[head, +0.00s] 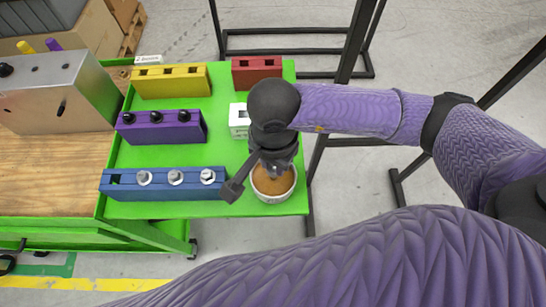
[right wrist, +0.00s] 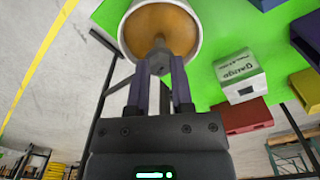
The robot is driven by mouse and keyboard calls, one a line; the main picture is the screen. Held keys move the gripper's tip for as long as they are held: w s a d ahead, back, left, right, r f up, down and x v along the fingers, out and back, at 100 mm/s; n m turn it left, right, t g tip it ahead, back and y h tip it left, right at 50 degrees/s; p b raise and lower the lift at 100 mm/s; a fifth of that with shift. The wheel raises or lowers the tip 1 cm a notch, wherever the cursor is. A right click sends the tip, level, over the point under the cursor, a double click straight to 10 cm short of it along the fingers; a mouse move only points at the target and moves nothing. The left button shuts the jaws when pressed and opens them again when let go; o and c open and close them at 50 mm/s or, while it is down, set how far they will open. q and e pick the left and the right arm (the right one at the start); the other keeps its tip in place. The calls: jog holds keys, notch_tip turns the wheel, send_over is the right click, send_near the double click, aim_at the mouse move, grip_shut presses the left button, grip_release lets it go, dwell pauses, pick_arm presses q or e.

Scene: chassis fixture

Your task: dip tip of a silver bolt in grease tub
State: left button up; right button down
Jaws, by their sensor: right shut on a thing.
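The grease tub (head: 274,197) is a white round cup with orange-brown grease, at the front right corner of the green table top. It also shows at the top of the right wrist view (right wrist: 125,42). My right gripper (head: 271,172) is above the tub, pointing down. In the right wrist view it is shut on a silver bolt (right wrist: 159,46), whose end lies over the grease; I cannot tell whether it touches. The blue rack (head: 129,190) holds silver bolts (head: 175,177) and has an empty slot at its left end. My left gripper is not in view.
A purple rack (head: 160,133) with black bolts, a yellow rack (head: 172,85) and a red rack (head: 257,68) stand behind. A white labelled box (head: 238,121) is behind the tub. A metal box (head: 60,92) stands on the wooden surface at left.

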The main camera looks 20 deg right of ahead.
jog(key=shift+f, duration=0.25)
jog(key=shift+r, duration=0.2)
jog(key=shift+r+p, duration=2.2)
jog(key=shift+r, duration=1.05)
jog(key=shift+f, duration=0.1)
